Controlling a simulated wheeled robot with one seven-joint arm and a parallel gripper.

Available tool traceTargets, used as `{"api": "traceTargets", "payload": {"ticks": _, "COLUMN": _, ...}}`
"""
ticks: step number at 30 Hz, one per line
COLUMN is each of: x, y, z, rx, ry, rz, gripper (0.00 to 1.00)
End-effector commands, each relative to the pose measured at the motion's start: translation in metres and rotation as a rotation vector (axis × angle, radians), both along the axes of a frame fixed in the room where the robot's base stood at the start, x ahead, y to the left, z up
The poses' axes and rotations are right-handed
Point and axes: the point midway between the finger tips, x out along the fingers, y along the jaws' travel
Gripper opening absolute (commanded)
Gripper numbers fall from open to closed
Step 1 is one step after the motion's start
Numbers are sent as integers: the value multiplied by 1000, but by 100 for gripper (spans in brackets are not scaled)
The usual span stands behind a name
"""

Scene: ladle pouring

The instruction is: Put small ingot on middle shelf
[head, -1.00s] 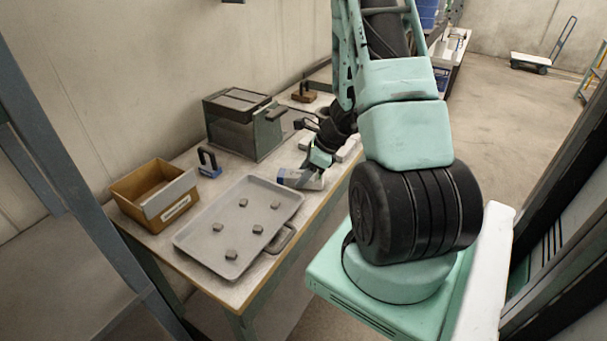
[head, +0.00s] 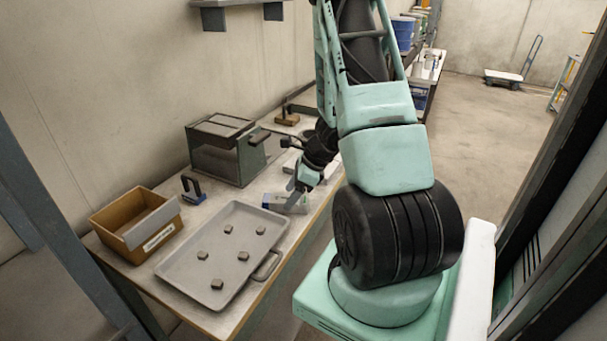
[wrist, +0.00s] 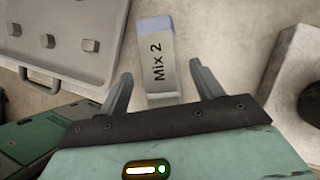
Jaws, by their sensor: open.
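A pale grey block marked "Mix 2" (wrist: 157,62), with a blue far end, lies on the bench. My gripper (wrist: 160,78) is open, with one finger on each side of the block's near end; I cannot tell whether they touch it. In the head view, my gripper (head: 300,188) is at the block (head: 284,204), beside the tray's right end. Several small dark grey pieces (head: 228,229) lie apart on a grey metal tray (head: 186,255). No label names either kind as the small ingot. A grey wall shelf (head: 240,2) shows only partly at the top edge.
A brown bin (head: 112,217) stands left of the tray. A blue-and-black handled tool (head: 192,190) and a grey-green box (head: 222,155) stand behind it. A white part with a round hole (wrist: 295,75) is right of my gripper.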

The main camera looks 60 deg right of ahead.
Motion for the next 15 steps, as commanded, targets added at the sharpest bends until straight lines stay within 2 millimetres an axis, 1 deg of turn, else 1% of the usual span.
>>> {"api": "traceTargets", "payload": {"ticks": 1, "x": -4, "y": -4, "z": 11, "rx": -4, "ry": -2, "rz": -2, "gripper": 66}}
{"api": "traceTargets", "payload": {"ticks": 3, "x": -10, "y": -9, "z": 25, "rx": -6, "ry": -4, "rz": -2, "gripper": 66}}
{"api": "traceTargets", "payload": {"ticks": 9, "x": -28, "y": -20, "z": 60, "rx": -4, "ry": -2, "rz": -2, "gripper": 66}}
{"api": "traceTargets", "payload": {"ticks": 12, "x": -34, "y": -25, "z": 73, "rx": -3, "ry": -2, "rz": -2, "gripper": 66}}
{"api": "traceTargets", "payload": {"ticks": 15, "x": -39, "y": -27, "z": 81, "rx": 0, "ry": 0, "rz": -1, "gripper": 66}}
